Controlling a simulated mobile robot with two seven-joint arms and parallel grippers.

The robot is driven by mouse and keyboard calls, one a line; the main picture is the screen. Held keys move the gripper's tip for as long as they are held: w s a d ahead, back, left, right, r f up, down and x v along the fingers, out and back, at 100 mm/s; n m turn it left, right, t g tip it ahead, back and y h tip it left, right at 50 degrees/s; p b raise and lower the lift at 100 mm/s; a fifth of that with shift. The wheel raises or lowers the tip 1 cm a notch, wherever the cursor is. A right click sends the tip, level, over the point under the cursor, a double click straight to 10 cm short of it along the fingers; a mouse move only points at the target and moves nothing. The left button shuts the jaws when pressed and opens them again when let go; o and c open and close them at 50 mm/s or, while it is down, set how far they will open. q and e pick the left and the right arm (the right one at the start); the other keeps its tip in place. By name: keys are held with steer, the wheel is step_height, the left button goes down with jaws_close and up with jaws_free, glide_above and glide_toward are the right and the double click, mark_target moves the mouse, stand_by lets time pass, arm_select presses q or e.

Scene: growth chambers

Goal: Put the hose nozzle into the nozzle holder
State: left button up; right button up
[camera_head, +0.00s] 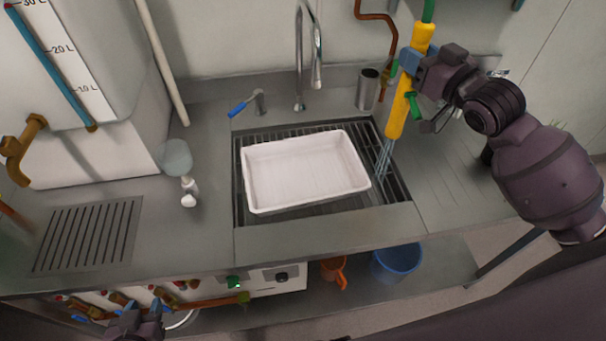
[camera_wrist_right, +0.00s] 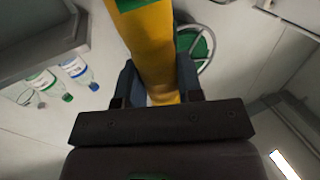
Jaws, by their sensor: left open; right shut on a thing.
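The hose nozzle (camera_head: 397,108) is yellow with a green trigger and a green hose at its upper end. My right gripper (camera_head: 409,62) is shut on its yellow body and holds it steeply, lower end down, above the right edge of the sink. Pale blue streaks like water run down from its lower end. In the right wrist view the yellow nozzle (camera_wrist_right: 151,45) sits between the two fingers (camera_wrist_right: 157,90). A grey metal cup (camera_head: 368,90), which looks like the nozzle holder, stands behind the sink, left of the nozzle. My left gripper (camera_head: 136,322) is open, low at the bottom left.
A white tray (camera_head: 255,204) lies on the sink's grate. A faucet (camera_head: 299,100) and a blue-handled tap (camera_head: 240,107) stand behind it. A blue bucket (camera_head: 397,260) and an orange jug (camera_head: 335,270) are below.

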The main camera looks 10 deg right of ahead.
mark_target(427, 23)
steer(key=shift+r, duration=3.9)
steer(key=shift+w, duration=0.15)
